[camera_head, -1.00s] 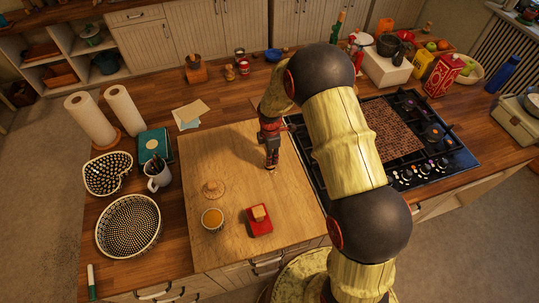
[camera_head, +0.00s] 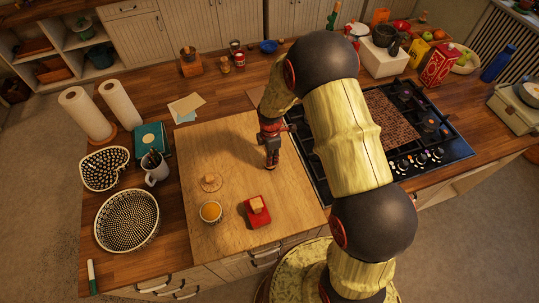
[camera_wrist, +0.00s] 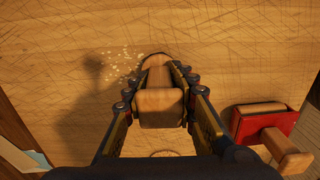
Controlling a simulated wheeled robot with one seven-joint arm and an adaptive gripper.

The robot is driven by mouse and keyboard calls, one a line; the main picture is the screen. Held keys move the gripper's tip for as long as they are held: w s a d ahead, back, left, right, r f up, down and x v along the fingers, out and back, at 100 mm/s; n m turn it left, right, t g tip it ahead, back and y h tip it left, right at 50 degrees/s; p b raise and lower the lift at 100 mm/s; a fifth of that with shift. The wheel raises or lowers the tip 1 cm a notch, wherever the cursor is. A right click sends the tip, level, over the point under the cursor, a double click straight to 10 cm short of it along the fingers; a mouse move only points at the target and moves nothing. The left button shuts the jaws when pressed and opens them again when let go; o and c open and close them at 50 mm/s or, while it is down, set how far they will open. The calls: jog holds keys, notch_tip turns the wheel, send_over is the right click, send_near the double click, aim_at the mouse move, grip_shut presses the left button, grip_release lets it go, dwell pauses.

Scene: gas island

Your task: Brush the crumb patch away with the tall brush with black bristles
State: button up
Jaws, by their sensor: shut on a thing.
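My gripper (camera_wrist: 157,105) is shut on the wooden upper part of the tall brush (camera_wrist: 159,108). It is over the wooden board (camera_head: 232,236), near the board's right side. My gripper shows from above in the head view (camera_head: 271,160), with the brush small and dark there. The bristles are hidden under the wooden part in the wrist view. The crumb patch (camera_wrist: 122,68) is a scatter of pale specks on the board, up and left of the brush in the wrist view. I cannot make it out in the head view.
The stove (camera_head: 395,135) lies right of the board. Patterned dishes (camera_head: 127,221) and a mug (camera_head: 156,170) stand left.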

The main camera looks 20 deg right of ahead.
jog(key=shift+s, duration=0.85)
jog(key=shift+w+b, duration=1.6)
jog(key=shift+w, duration=4.4)
jog(key=shift+s+f+p, duration=0.1)
jog(key=shift+s+p, duration=0.25)
jog(key=shift+s, duration=5.7)
jog(key=shift+w+r+p, duration=0.15)
jog(key=shift+r+p, duration=1.55)
jog(key=shift+r, duration=1.45)
jog(key=shift+f, duration=0.1)
